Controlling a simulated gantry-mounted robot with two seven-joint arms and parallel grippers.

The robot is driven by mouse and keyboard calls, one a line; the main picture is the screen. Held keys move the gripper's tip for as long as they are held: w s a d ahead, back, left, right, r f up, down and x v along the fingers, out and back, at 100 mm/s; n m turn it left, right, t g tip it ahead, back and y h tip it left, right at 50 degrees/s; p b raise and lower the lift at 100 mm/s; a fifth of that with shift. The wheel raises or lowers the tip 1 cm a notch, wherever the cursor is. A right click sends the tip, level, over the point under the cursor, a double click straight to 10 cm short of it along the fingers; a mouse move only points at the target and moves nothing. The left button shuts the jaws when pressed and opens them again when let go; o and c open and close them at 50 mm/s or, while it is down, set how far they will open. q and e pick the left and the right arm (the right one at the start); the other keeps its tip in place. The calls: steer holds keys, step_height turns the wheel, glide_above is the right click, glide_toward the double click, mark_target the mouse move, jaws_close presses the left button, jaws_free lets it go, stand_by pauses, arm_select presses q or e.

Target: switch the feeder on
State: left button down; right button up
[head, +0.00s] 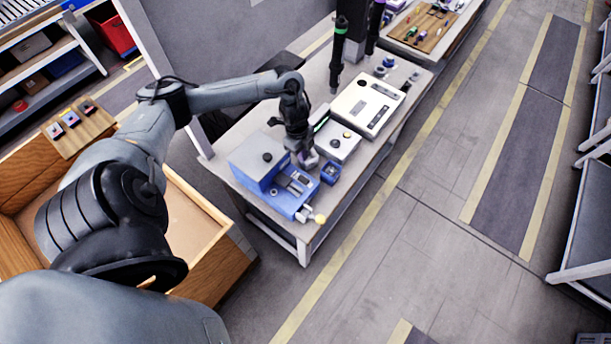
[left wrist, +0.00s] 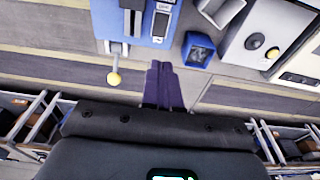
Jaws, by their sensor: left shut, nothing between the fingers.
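A blue machine (head: 258,160), which looks like the feeder, sits at the near end of the workbench. The machine (left wrist: 134,33) and the yellow knob (left wrist: 113,79) also show in the left wrist view. My left gripper (head: 308,159) is over the bench near the machine's right side. In the left wrist view its dark purple fingers (left wrist: 161,68) are together and empty, between the yellow knob and a small blue box (left wrist: 197,52). My right gripper is out of view.
A white box with a black knob (head: 337,142) stands just beyond the small blue box. A larger pale case (head: 368,105) lies farther back. Dark hanging tools (head: 338,55) are above the bench. The floor right of the bench is clear.

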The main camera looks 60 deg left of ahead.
mark_target(306, 181)
arm_select(q)
steer(key=f, duration=0.4)
steer(key=d+f, duration=0.1)
steer(key=f, duration=0.8)
steer(key=shift+w+d+f, duration=0.15)
steer(key=shift+w+d, duration=0.1)
steer(key=shift+w, duration=0.05)
steer(key=shift+f, duration=0.1)
steer(key=shift+d+f, duration=0.1)
steer(key=shift+f, duration=0.15)
steer(key=shift+s+f, duration=0.1)
